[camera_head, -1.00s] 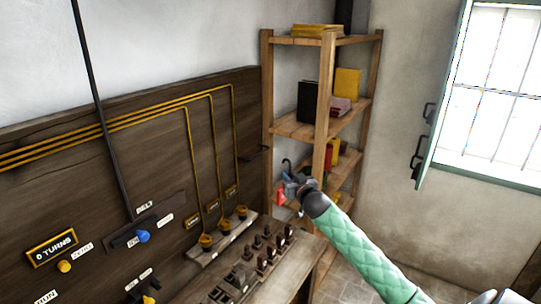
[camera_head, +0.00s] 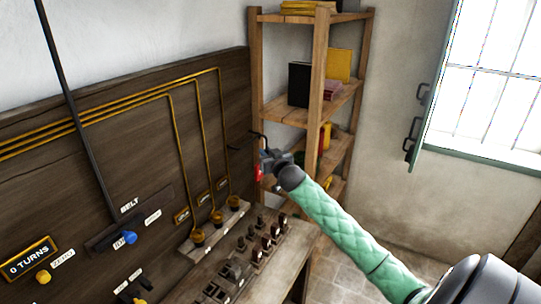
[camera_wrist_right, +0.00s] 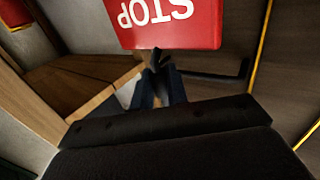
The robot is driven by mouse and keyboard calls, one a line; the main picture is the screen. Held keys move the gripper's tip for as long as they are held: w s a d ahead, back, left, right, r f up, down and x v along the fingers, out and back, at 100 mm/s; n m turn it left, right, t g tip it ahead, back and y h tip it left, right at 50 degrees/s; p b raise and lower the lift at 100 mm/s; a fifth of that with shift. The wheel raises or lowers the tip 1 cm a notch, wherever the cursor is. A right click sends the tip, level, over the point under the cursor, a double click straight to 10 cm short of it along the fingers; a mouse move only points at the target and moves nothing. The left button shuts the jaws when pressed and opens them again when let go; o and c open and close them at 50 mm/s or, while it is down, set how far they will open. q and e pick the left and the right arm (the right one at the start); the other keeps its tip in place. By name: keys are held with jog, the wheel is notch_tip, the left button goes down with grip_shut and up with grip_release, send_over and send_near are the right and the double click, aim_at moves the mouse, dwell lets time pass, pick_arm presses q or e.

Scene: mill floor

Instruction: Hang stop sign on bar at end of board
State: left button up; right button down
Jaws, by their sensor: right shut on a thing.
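The red stop sign (camera_head: 259,173) is held at the right end of the board, seen nearly edge-on in the head view. In the right wrist view the stop sign (camera_wrist_right: 165,22) shows its white STOP lettering upside down. My right gripper (camera_head: 266,160) is shut on it; the fingers (camera_wrist_right: 160,88) show at the sign's edge. A dark hook (camera_head: 258,136) rises above the gripper. The dark bar (camera_head: 239,148) sticks out from the board end, just left of the hook; it also shows in the wrist view (camera_wrist_right: 212,76). I cannot tell whether hook and bar touch. My left gripper is out of view.
The wooden board (camera_head: 120,160) carries pipes, labels and knobs. A ledge with several switches (camera_head: 255,245) stands below it. A wooden shelf (camera_head: 315,110) with books stands close behind the gripper. A barred window with a green shutter (camera_head: 425,90) is at right.

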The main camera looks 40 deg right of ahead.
jog(key=shift+w+a+r, duration=0.1)
jog(key=shift+w+a, duration=0.15)
jog(key=shift+w, duration=0.25)
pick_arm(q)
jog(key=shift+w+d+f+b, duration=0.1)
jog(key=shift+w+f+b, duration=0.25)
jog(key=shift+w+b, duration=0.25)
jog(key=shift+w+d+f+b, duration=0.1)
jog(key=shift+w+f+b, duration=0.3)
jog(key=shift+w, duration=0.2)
pick_arm(e)
jog(key=shift+w+a+f, duration=0.25)
jog(key=shift+w+f, duration=0.2)
jog(key=shift+w, duration=0.2)
jog(key=shift+w+a+f, duration=0.3)
jog(key=shift+w+f, duration=0.1)
jog(key=shift+w, duration=0.3)
jog(key=shift+w+a+f, duration=0.25)
jog(key=shift+w+f, duration=0.2)
jog(key=shift+w, duration=0.2)
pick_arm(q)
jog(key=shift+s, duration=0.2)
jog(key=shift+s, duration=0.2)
pick_arm(e)
jog(key=c, duration=1.3)
grip_release()
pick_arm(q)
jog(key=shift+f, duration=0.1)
pick_arm(e)
jog(key=shift+s, duration=0.15)
